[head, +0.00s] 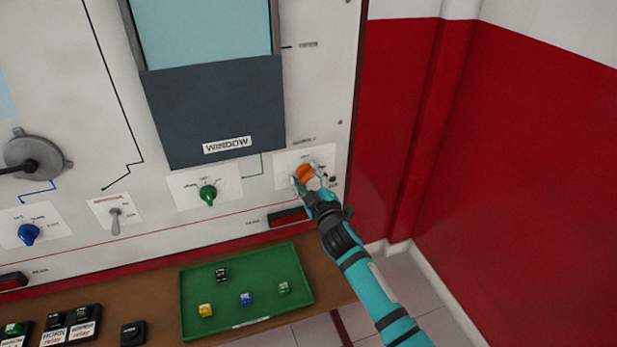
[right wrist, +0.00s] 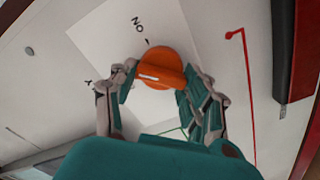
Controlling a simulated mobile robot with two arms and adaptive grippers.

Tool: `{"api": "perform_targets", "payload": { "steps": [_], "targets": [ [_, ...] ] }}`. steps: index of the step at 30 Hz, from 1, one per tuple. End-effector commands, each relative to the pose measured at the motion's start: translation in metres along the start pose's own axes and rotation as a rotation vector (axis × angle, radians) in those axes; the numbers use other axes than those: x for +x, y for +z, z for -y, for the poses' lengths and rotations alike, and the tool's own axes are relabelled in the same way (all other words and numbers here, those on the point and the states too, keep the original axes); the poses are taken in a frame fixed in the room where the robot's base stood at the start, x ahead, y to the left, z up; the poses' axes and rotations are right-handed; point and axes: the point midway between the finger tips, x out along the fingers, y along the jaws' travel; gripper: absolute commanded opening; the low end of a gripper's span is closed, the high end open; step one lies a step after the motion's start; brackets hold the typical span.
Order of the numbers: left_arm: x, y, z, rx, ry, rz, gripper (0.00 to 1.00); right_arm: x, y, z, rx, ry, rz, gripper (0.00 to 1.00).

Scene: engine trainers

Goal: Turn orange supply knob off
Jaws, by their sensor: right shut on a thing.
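The orange supply knob (head: 305,173) sits on a white label plate at the right end of the trainer panel. In the right wrist view the orange knob (right wrist: 160,68) shows a white mark on its grip bar, and the text "ON" stands above it on the plate. My right gripper (head: 308,184) is at the knob. In the right wrist view its two fingers (right wrist: 155,82) are on either side of the knob's bar, shut on it. The label around the knob is partly hidden by my gripper in the head view. My left gripper is not in view.
A green knob (head: 208,194) and a blue knob (head: 29,234) are on the panel to the left, with a toggle switch (head: 115,220) between them. Below, a green tray (head: 262,312) with several small blocks lies on the brown bench. A red wall (head: 520,150) stands at right.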

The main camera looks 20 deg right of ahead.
Motion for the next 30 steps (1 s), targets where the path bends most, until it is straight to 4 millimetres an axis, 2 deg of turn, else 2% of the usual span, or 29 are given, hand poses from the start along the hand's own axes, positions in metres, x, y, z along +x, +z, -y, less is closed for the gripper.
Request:
{"api": "perform_targets", "payload": {
  "steps": [18, 30],
  "targets": [
    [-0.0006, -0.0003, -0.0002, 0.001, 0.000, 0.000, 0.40, -0.0001, 0.0006, 0.0033, -0.554, -0.001, -0.001, 0.15],
    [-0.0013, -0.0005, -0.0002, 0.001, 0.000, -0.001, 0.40, -0.0002, 0.0016, 0.0043, -0.747, -0.002, 0.000, 0.15]
  ]
}}
